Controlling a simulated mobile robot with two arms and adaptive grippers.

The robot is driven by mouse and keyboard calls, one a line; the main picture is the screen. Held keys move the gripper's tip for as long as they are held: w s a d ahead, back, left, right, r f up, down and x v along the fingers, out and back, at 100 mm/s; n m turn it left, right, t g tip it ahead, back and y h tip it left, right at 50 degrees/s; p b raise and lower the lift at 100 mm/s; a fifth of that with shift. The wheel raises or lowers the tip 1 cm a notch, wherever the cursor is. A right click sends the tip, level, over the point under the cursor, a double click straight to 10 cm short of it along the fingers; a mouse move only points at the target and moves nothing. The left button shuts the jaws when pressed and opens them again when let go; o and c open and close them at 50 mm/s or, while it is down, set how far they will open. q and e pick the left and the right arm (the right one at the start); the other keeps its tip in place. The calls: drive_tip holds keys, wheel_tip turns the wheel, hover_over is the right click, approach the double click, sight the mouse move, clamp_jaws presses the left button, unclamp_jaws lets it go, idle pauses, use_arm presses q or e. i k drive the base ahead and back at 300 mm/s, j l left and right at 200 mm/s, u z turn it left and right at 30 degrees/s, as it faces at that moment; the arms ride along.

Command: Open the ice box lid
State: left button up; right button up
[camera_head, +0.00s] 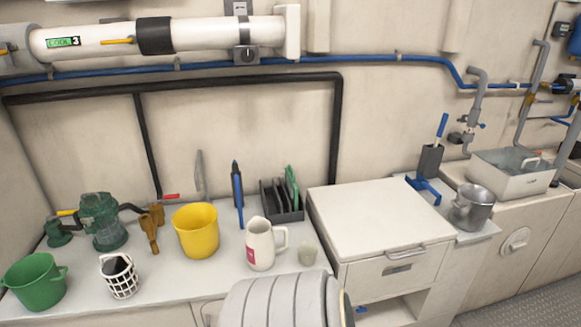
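The ice box seems to be the white box-shaped unit (390,278) right of the middle. Its flat white lid (370,215) lies level and looks shut. A grey handle (405,252) shows at the lid's front edge, and a dark recessed pull (397,269) shows on the front panel below it. Neither my left nor my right gripper is in view, so nothing of mine is seen touching the lid. A pale grey ribbed rounded form at the bottom middle hides part of the counter front and the unit's lower left.
The counter (165,275) to the left holds a white jug (262,245), yellow bucket (197,230), green bucket (35,282), green pump (103,222) and dark rack (282,212). To the right are a metal pot (471,207), blue-handled tool (424,188) and sink (510,178). The lid top is bare.

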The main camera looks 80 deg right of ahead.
sight(361, 220)
drive_tip(key=z, duration=3.6)
